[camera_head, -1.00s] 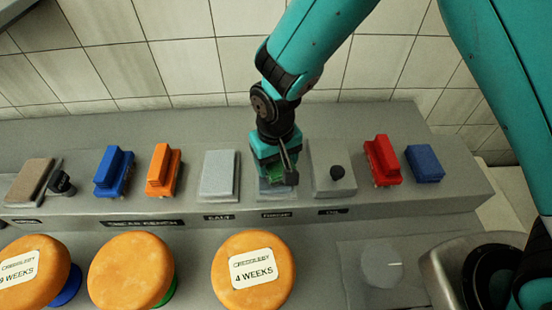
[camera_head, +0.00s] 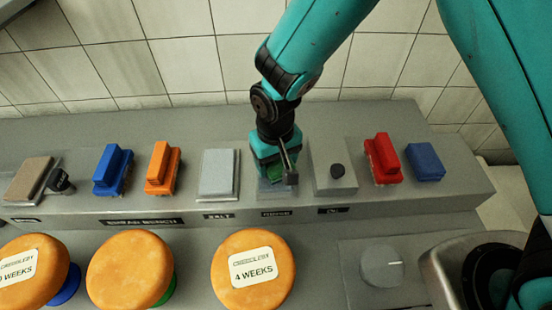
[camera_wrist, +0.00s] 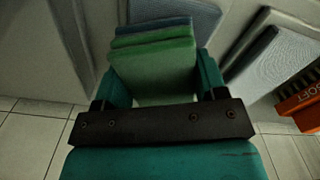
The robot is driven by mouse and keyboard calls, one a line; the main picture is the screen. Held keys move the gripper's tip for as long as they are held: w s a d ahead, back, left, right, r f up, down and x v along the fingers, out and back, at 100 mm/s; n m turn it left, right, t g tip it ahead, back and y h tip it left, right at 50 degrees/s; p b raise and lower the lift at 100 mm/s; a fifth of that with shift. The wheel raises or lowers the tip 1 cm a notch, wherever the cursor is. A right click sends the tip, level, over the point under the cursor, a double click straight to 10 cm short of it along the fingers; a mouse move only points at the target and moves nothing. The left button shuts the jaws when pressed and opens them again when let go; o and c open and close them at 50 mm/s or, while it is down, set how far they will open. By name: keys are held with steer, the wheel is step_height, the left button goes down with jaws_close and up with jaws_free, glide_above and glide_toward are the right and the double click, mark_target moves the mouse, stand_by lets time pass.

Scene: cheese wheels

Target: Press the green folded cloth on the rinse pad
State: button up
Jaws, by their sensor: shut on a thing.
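My gripper (camera_head: 274,168) points down at the back ledge, shut on the green folded cloth (camera_head: 276,173). In the wrist view the folded layers of the cloth (camera_wrist: 155,65) sit between the two fingers (camera_wrist: 160,85), with a blue layer at their far edge. The blue-grey rinse pad (camera_head: 265,189) lies directly under the gripper, behind the label that seems to read RINSE, and is mostly hidden. The cloth is at the pad, low over it or touching; the contact itself is hidden.
Orange (camera_head: 163,168), blue (camera_head: 113,170) and red (camera_head: 382,158) brushes stand along the ledge. Cheese wheels (camera_head: 253,252) stand in front.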

stand_by(0.4)
steer(key=shift+r+p, duration=2.65)
steer(key=shift+r, duration=0.85)
steer(key=shift+f, duration=0.1)
